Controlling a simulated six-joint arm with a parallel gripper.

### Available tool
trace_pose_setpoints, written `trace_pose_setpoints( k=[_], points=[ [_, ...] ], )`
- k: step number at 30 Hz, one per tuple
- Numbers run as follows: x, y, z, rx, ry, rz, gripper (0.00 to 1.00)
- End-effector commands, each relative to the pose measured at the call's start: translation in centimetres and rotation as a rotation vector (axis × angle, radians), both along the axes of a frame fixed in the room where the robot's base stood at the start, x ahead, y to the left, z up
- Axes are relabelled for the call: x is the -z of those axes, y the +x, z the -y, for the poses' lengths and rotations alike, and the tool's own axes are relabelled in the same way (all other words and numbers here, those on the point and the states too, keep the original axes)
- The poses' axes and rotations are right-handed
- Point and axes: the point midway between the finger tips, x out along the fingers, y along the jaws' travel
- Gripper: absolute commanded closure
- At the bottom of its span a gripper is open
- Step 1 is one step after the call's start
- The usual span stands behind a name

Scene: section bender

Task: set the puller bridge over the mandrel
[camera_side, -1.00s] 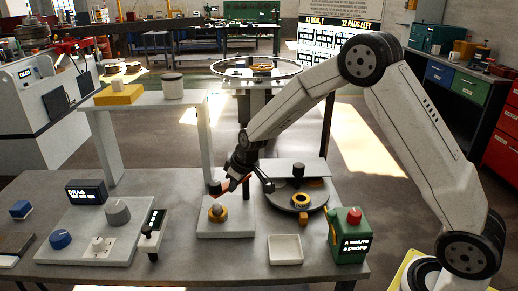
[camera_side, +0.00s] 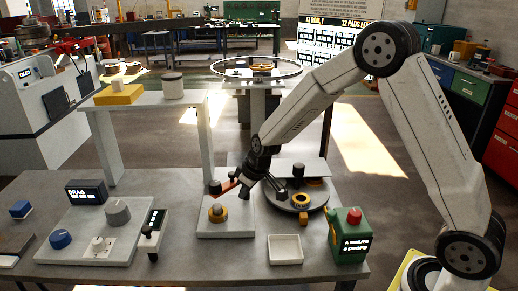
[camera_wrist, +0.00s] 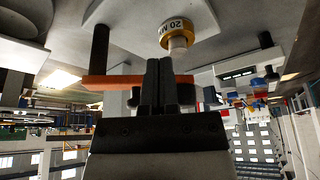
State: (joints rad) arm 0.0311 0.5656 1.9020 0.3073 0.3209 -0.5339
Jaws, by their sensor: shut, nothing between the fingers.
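An orange-red bar (camera_side: 226,186), which I take for the puller bridge, sits above the pale plate (camera_side: 240,228) at the bench's middle. In the wrist view the bar (camera_wrist: 108,82) passes behind my fingers, its left end at the tip of a dark post (camera_wrist: 100,48). Whether it rests there I cannot tell. A brass-coloured collar (camera_side: 217,212) around a pale stub sits on the plate; it also shows in the wrist view (camera_wrist: 178,32), marked "20". I cannot tell which post is the mandrel. My gripper (camera_side: 244,192) is shut and empty, close beside the bar's right end.
A dark turntable (camera_side: 314,206) with a brass ring (camera_side: 300,199) is right of the plate. A white tray (camera_side: 285,249) and a green box with a red button (camera_side: 349,235) stand in front. A tall pale shelf (camera_side: 146,98) rises behind left. The control panel (camera_side: 88,237) is left.

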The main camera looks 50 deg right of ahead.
Motion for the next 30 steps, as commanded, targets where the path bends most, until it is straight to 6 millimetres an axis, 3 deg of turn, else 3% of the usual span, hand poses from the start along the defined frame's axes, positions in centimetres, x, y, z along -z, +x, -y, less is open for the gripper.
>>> trace_pose_setpoints(
  k=[18, 30],
  points=[
    [-7.2, -2.7, 0.0, -0.001, -0.001, 0.003, 1.0],
    [-9.2, -3.5, 0.0, 0.0, 0.0, 0.001, 1.0]
  ],
)
